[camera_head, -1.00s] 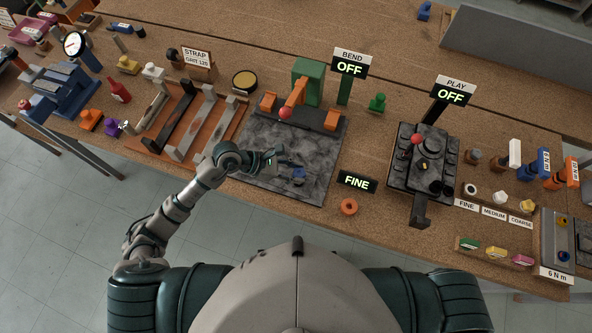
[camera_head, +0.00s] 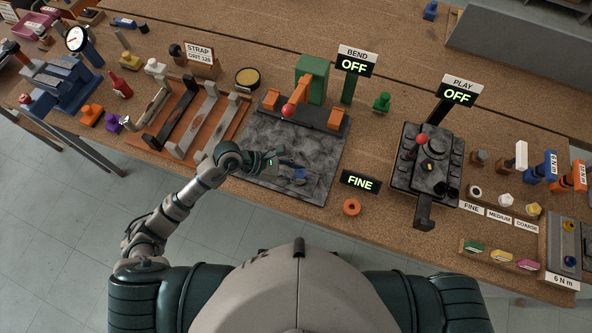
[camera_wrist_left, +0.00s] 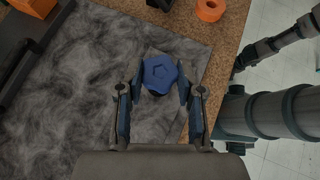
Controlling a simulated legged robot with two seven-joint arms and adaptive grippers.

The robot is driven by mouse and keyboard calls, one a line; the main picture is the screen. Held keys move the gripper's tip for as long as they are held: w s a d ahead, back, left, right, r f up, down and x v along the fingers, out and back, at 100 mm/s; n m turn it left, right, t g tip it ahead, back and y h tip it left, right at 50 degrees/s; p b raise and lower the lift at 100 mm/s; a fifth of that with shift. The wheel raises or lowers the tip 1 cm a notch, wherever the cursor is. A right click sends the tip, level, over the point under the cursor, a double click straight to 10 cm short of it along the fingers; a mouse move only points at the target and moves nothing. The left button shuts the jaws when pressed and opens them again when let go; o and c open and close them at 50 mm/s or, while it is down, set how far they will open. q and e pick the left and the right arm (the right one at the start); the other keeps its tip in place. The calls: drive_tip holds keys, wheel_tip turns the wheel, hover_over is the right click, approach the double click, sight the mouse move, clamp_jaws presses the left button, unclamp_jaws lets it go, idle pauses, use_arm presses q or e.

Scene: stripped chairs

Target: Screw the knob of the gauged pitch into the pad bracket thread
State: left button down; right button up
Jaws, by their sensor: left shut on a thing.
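My left gripper (camera_head: 283,164) is over the grey mottled mat (camera_head: 255,172), near its right front part. In the left wrist view my left gripper (camera_wrist_left: 159,92) is shut on a blue lobed knob (camera_wrist_left: 161,72), with one finger on each side. The knob's underside is hidden, so I cannot tell whether it touches the mat. A white knob (camera_head: 505,200) and a yellow knob (camera_head: 532,209) stand at the right by the FINE, MEDIUM and COARSE labels (camera_head: 499,215). I cannot tell for sure which part is the pad bracket. My right gripper is out of view.
A FINE display (camera_head: 360,183) and an orange ring (camera_head: 352,206) are right of the mat. A dark fixture (camera_head: 425,165) stands under the PLAY OFF sign (camera_head: 457,91). A bending fixture (camera_head: 311,82) is behind the mat. Metal brackets on a rust-coloured tray (camera_head: 173,145) are to the left.

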use_arm(q)
drive_tip(key=shift+f+b, duration=0.3)
drive_tip(key=shift+f, duration=0.15)
drive_tip(key=c, duration=0.7)
unclamp_jaws()
drive_tip(key=shift+o, duration=0.2)
